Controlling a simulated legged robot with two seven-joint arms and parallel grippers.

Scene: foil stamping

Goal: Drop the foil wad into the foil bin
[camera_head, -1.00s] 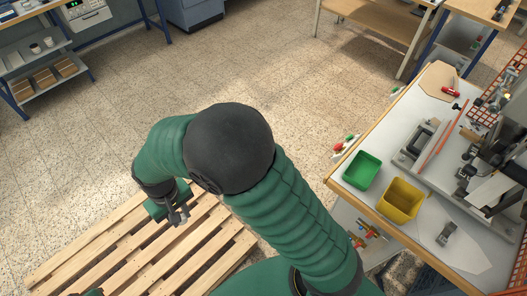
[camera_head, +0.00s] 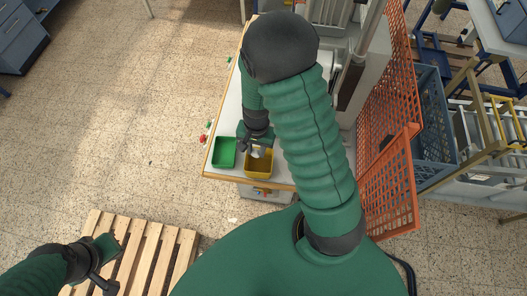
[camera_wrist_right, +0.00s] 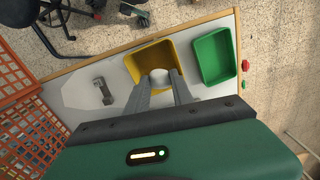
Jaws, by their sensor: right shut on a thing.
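The foil wad (camera_wrist_right: 160,77) is a small pale grey lump between my right fingertips in the right wrist view. My right gripper (camera_wrist_right: 160,84) is shut on it, and the yellow bin (camera_wrist_right: 137,62) lies beyond the fingers. In the head view, my right gripper (camera_head: 256,150) is over the yellow bin (camera_head: 259,171), with the pale wad (camera_head: 258,153) at its tips. I cannot tell the height above the rim. The green bin (camera_head: 224,152) stands to the left. My left gripper (camera_head: 104,281) is at the lower left; its jaw opening is unclear.
The white bench (camera_head: 231,106) carries both bins. A metal piece (camera_wrist_right: 102,90) lies left of the yellow bin in the wrist view. An orange mesh panel (camera_head: 388,140) stands to the right. A wooden pallet (camera_head: 148,253) lies on the floor near my left gripper.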

